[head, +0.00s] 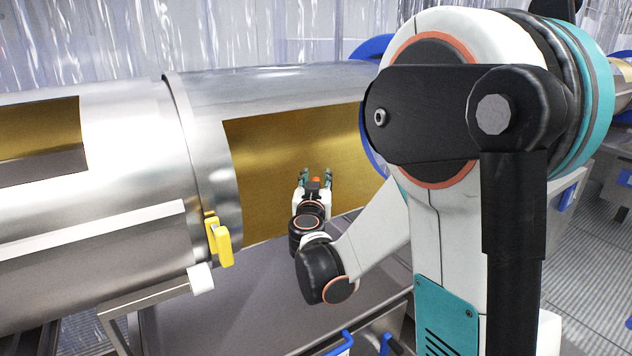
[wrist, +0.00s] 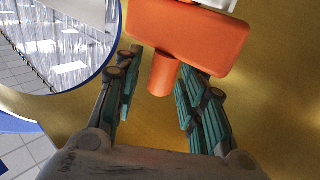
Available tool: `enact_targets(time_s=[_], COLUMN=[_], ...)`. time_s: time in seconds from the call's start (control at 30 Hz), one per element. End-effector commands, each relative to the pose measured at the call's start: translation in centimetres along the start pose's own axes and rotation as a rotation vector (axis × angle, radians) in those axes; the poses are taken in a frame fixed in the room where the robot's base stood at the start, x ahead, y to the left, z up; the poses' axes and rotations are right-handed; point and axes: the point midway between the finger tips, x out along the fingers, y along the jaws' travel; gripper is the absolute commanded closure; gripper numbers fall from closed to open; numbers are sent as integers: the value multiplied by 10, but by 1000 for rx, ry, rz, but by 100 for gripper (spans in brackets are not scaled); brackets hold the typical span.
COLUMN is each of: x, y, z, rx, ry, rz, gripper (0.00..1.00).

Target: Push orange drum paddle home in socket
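The orange drum paddle (wrist: 195,38) fills the upper middle of the wrist view, a broad block with a short round stem (wrist: 162,75) pointing toward me. A white piece, perhaps its socket, shows behind its top edge (wrist: 215,4); how the paddle sits against it is hidden. My gripper (wrist: 160,82) is open, with teal-padded fingers either side of the stem. A gap shows on the left; the right finger looks close, and contact is unclear. In the head view my gripper (head: 317,174) is at the drum's opening, with a small bit of orange (head: 316,180) between its fingers.
The steel drum (head: 275,88) has a wide opening onto a golden inner wall (head: 270,150). A yellow latch (head: 219,242) is on the rim left of the opening. A blue-edged round end opening (wrist: 70,40) lies left in the wrist view. A grey surface (head: 240,300) lies below.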

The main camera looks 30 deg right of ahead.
Motion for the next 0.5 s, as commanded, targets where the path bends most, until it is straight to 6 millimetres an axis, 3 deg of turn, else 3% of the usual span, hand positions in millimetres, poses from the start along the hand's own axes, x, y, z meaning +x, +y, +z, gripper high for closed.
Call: enact_targets(time_s=[0.33, 0.5], x=[-3, -23], y=[0, -1], z=[0, 0], rx=[0, 0], ry=[0, 0], rz=[0, -2], gripper=[59, 59])
